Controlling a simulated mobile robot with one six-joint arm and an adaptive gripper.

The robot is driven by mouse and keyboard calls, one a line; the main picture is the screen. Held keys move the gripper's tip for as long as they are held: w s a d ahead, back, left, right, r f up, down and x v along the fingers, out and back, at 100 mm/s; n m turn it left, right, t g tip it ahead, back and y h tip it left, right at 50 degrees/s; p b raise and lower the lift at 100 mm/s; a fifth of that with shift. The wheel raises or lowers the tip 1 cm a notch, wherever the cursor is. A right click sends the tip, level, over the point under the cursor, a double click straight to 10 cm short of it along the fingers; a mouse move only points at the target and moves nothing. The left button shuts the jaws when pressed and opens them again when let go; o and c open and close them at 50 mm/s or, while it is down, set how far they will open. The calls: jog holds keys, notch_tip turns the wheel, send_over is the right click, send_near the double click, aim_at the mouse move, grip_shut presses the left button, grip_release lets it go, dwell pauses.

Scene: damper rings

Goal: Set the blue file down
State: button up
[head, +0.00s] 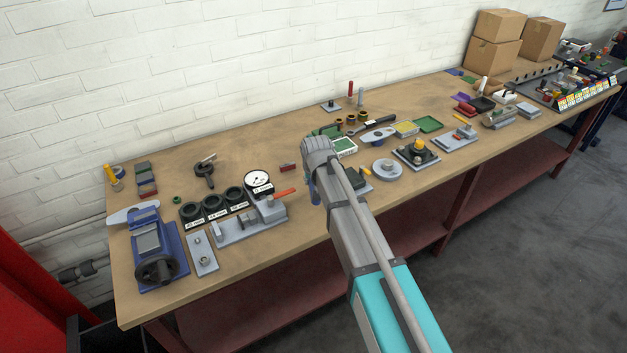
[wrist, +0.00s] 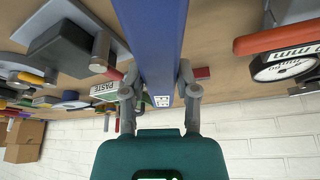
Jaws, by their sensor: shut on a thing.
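The blue file (wrist: 152,40) fills the upper middle of the wrist view as a long blue bar, with its far end out of frame. My gripper (wrist: 160,97) is shut on it, one finger on each side. In the head view a small part of the blue file (head: 313,190) shows beside my wrist; my arm hides the rest and the fingers. The file appears to be above the bench; I cannot tell whether it touches anything.
The wooden bench (head: 250,150) is crowded. A dial gauge (head: 258,181) and an orange-handled clamp fixture (head: 265,212) stand left of my wrist. A grey disc (head: 386,169) lies to the right. A blue vise (head: 152,250) sits at the left end. Bare wood shows behind the gauge.

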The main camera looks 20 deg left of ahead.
jog(key=shift+f+b, duration=2.8)
jog(key=shift+f, duration=0.15)
jog(key=o, duration=0.7)
jog(key=o, duration=0.6)
jog(key=shift+c, duration=0.2)
jog(key=shift+r, duration=0.1)
